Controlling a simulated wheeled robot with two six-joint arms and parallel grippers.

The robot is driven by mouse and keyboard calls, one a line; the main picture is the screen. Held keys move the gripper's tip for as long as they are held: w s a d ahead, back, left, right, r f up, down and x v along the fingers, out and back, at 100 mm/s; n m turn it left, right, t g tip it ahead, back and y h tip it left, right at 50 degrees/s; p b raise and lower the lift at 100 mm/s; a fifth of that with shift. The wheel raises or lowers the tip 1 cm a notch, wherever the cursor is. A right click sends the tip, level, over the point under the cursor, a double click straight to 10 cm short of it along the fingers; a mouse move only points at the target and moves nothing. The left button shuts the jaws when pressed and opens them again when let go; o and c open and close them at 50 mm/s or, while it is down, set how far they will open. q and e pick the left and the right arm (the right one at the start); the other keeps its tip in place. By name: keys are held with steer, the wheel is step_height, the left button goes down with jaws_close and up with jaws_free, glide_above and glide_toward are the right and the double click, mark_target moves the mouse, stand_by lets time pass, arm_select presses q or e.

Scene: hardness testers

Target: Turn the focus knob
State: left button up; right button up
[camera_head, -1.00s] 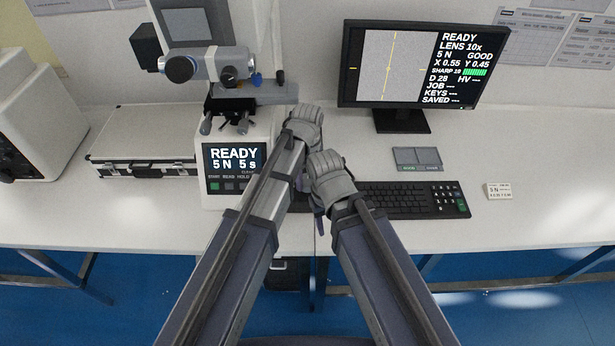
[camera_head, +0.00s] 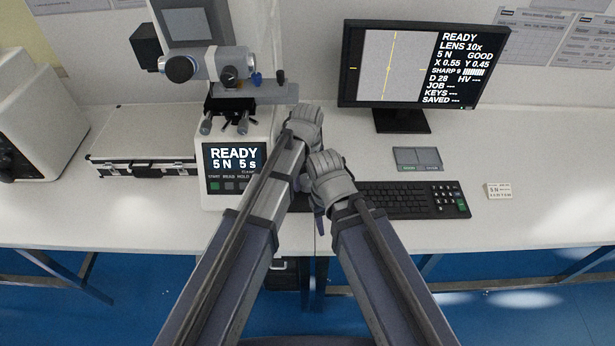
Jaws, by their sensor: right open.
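The hardness tester (camera_head: 238,132) stands left of centre, its front display (camera_head: 235,158) reading READY, 5 N, 5 s. No focus knob can be made out for certain; the tester's lower right side is partly hidden by my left gripper. My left gripper (camera_head: 305,118) is against or close beside that side; contact and its fingertips cannot be seen clearly. My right gripper (camera_head: 328,165) is open, just below and right of the left one, near the keyboard's left end. Nothing shows in it.
The monitor (camera_head: 410,62) at the back right shows LENS 10x, GOOD, SHARP 9 and a yellow line. The keyboard (camera_head: 400,200) lies right of my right gripper. A silver case (camera_head: 150,140) lies left of the tester.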

arm_select(q)
steer(key=shift+o, duration=0.7)
